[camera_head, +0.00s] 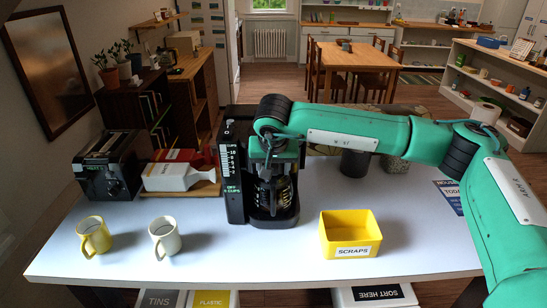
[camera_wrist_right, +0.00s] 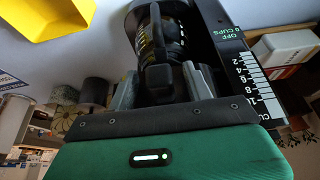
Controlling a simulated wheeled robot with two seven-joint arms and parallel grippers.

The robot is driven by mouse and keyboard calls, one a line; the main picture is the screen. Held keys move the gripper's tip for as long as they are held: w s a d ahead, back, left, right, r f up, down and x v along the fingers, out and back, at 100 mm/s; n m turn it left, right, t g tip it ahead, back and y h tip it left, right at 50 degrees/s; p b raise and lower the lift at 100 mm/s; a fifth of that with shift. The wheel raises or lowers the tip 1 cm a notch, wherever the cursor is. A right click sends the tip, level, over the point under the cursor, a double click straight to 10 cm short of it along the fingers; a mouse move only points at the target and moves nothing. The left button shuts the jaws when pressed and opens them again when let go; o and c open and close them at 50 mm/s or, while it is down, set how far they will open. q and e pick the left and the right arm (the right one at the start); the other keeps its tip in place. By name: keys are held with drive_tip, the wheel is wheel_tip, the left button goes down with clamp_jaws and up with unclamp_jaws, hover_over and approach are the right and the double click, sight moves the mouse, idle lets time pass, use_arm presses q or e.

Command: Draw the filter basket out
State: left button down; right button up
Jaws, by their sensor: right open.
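The black coffee maker (camera_head: 236,181) stands upright on the white table, with a cup scale on its left side; it also shows in the right wrist view (camera_wrist_right: 219,38). A glass carafe (camera_head: 283,193) sits in its lower part. My right gripper (camera_wrist_right: 160,88) is open at the machine's front, below the top. A black handle piece (camera_wrist_right: 159,78) lies between its two fingers with gaps on both sides. The filter basket is mostly hidden by my right gripper and wrist; I cannot tell exactly where basket and carafe handle part. My left gripper is not in view.
A yellow scraps bin (camera_head: 350,229) stands right of the machine. A yellow mug (camera_head: 94,238) and a cream mug (camera_head: 165,238) stand at front left. A toaster (camera_head: 108,168) and a red-and-white carton (camera_head: 170,172) are behind them. A dark canister (camera_head: 354,163) stands behind the bin.

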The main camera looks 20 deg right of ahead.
clamp_jaws()
idle(0.4)
drive_tip(key=s+a+b, duration=0.2)
drive_tip(key=s, duration=0.6)
drive_tip(key=s+a+b, duration=0.3)
drive_tip(key=s, duration=0.5)
drive_tip(key=shift+s, duration=0.4)
idle(1.2)
drive_tip(key=shift+r, duration=0.1)
drive_tip(key=shift+p+v, duration=0.55)
drive_tip(key=shift+v, duration=2.05)
